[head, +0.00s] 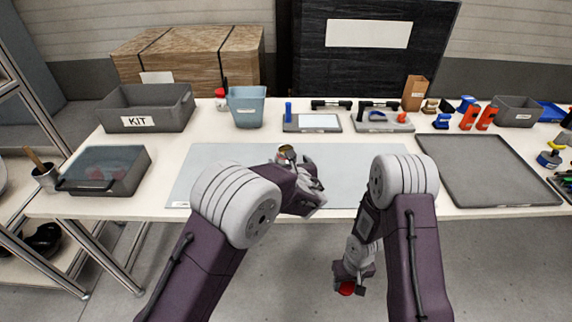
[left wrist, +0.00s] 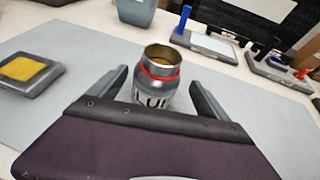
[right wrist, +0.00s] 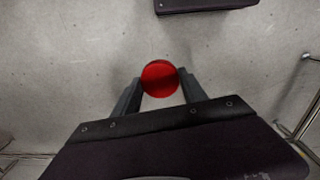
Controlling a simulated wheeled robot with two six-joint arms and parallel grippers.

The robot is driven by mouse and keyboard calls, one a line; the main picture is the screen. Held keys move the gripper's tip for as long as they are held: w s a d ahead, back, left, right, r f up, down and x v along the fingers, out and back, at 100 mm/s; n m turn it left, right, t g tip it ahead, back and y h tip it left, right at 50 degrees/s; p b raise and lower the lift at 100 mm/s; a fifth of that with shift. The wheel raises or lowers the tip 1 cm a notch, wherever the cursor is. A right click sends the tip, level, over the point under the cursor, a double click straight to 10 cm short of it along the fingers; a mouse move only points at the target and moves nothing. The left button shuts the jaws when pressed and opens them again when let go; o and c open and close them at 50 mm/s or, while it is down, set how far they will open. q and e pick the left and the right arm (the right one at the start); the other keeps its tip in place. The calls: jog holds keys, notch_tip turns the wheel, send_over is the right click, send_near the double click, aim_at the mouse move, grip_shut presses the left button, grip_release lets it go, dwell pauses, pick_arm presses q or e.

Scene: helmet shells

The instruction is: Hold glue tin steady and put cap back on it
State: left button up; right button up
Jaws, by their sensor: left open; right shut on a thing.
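The glue tin (left wrist: 157,88) is a silver can with a red ring below its open mouth and dark letters on a white label. It stands upright on the grey mat, and its top also shows in the head view (head: 286,153). My left gripper (left wrist: 158,82) is open, with one finger on each side of the tin; I cannot tell whether they touch it. The red cap (right wrist: 160,78) is between the fingers of my right gripper (right wrist: 160,90), which is shut on it. In the head view the cap (head: 346,289) hangs low, over the floor in front of the table.
A yellow-topped grey block (left wrist: 30,73) lies on the mat (head: 225,153) left of the tin. A blue-grey bin (head: 246,107), a KIT box (head: 146,108) and trays with tools stand behind. A large dark tray (head: 487,172) lies at right. The table's front edge lies between cap and tin.

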aim_at(285, 150)
pick_arm(q)
jog(key=shift+w, duration=0.2)
jog(key=x, duration=0.5)
jog(key=shift+w+a+f, duration=0.1)
jog(key=shift+a+f, duration=0.15)
